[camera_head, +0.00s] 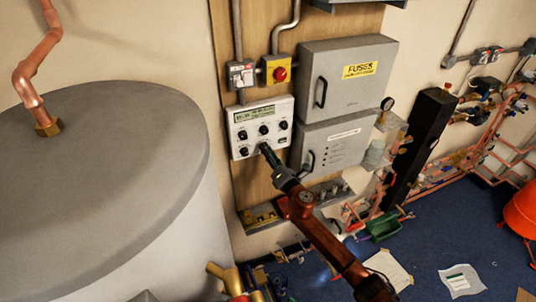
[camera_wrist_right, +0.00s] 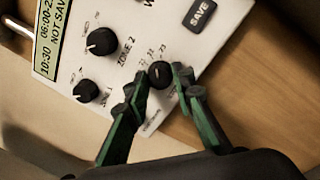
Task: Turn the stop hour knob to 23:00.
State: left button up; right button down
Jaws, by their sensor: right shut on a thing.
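The white control panel (camera_head: 256,112) hangs on the wooden board. In the right wrist view its display (camera_wrist_right: 60,32) shows "10:30", "06:00-2" cut off, and "NOT SAV" cut off. A small black knob (camera_wrist_right: 158,71) with small numbers around it, 23 apparently among them, sits between the fingertips of my right gripper (camera_wrist_right: 160,78). My right gripper is shut on this knob. In the head view my right gripper (camera_head: 268,153) reaches the panel's lower edge from below and hides that knob. My left gripper is not in view.
The Zone 2 knob (camera_wrist_right: 101,41), Zone 1 knob (camera_wrist_right: 85,91) and SAVE button (camera_wrist_right: 200,13) are close by on the panel. A grey fuse box (camera_head: 345,75), a second grey box (camera_head: 335,143) and a red stop button (camera_head: 280,74) surround it. A large grey tank (camera_head: 95,150) stands left.

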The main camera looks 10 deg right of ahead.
jog(key=shift+m+b, duration=0.3)
jog(key=shift+m, duration=1)
jog(key=c, duration=1.6)
grip_release()
jog(key=v, duration=1.2)
jog(key=shift+a+f, duration=0.1)
